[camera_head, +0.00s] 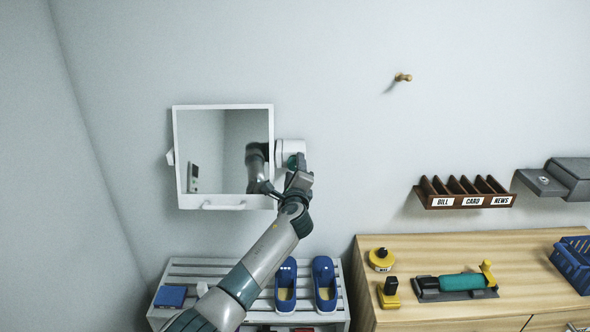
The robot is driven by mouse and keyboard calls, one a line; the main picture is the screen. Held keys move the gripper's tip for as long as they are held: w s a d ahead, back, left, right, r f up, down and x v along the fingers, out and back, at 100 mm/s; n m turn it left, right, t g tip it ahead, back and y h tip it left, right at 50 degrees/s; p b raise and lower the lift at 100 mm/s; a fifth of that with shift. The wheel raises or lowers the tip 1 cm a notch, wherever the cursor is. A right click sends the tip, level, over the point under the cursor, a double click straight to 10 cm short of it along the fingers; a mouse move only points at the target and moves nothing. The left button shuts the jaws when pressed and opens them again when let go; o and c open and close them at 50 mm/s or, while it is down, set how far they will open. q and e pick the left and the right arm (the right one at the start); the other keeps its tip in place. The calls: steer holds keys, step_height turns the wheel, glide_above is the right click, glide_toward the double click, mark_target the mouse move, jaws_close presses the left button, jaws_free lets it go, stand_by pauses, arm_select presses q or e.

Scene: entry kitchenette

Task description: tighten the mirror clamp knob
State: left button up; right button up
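A square mirror (222,203) in a white frame hangs on the wall left of centre. A white round clamp knob (287,146) sticks out at its right edge, and a smaller white piece (170,157) shows at its left edge. My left gripper (298,165) reaches up to the right knob and overlaps its lower right part. Whether its fingers are closed on the knob is hidden by the hand. The mirror reflects part of my arm. My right gripper is not in view.
Below stands a white slatted rack (215,271) with blue shoes (325,284) and a blue box (170,296). At right, a wooden cabinet top (440,250) holds yellow items, a green-handled tool (461,282) and a blue basket (573,265). A brown letter rack (465,190) and a peg (403,77) are on the wall.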

arm_select(q)
steer(key=shift+s, duration=0.2)
steer(key=shift+s, duration=0.9)
steer(key=s+b, duration=0.4)
steer(key=s, duration=1.1)
steer(key=shift+s, duration=0.15)
